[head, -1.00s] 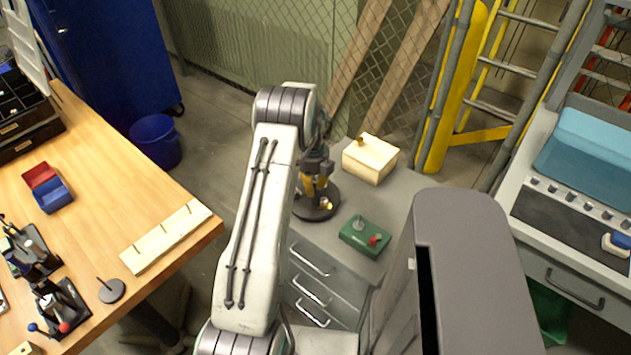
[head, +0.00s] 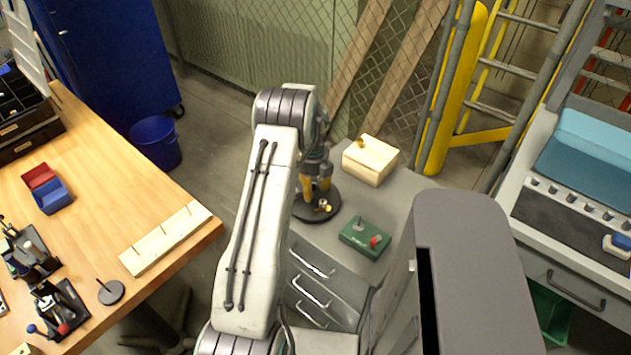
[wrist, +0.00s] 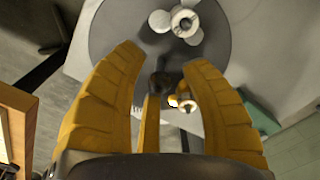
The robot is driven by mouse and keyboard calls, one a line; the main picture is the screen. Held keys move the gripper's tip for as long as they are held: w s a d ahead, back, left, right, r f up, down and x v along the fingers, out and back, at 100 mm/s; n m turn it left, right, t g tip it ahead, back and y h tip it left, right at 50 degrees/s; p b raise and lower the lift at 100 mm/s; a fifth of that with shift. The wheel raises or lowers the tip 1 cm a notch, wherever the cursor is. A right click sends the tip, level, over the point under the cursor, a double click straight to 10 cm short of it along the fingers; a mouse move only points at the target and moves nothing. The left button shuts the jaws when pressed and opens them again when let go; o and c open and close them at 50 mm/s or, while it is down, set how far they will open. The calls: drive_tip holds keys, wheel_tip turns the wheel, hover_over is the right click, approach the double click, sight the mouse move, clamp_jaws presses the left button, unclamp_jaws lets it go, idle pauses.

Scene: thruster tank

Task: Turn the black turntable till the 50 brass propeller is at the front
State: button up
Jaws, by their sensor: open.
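The black turntable (head: 306,212) lies flat on the grey cabinet top, partly hidden by my arm. In the wrist view the turntable (wrist: 112,38) fills the upper middle. A small brass propeller (head: 323,206) shows at its near side; in the wrist view the brass-coloured piece (wrist: 184,101) is between my fingers, partly hidden. A pale grey propeller (wrist: 182,22) is on the turntable's far part in the wrist view. A dark knob (wrist: 160,82) sits between my fingers. My gripper (head: 315,197) is open over the turntable, its yellow fingers (wrist: 165,58) apart. I cannot read any size mark.
A pale wooden box (head: 370,162) stands behind right of the turntable. A green block (head: 366,238) with a grey piece and red knob is close at its right front. Cabinet drawers (head: 312,285) are below. A wooden workbench (head: 175,215) is left, with floor between.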

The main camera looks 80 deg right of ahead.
sight(313, 185)
drive_tip(key=shift+r, duration=0.1)
drive_tip(key=shift+r+p, duration=2.65)
drive_tip(key=shift+r, duration=1.8)
drive_tip(key=shift+r+n+p, duration=0.35)
drive_tip(key=shift+n+p, duration=0.35)
drive_tip(key=shift+p, duration=0.05)
drive_tip(key=shift+r+n+p, duration=0.1)
drive_tip(key=shift+n+p, duration=0.45)
drive_tip(key=shift+n, duration=0.35)
drive_tip(key=shift+f, duration=0.2)
drive_tip(key=shift+f+b, duration=3.35)
drive_tip(key=shift+f, duration=1.5)
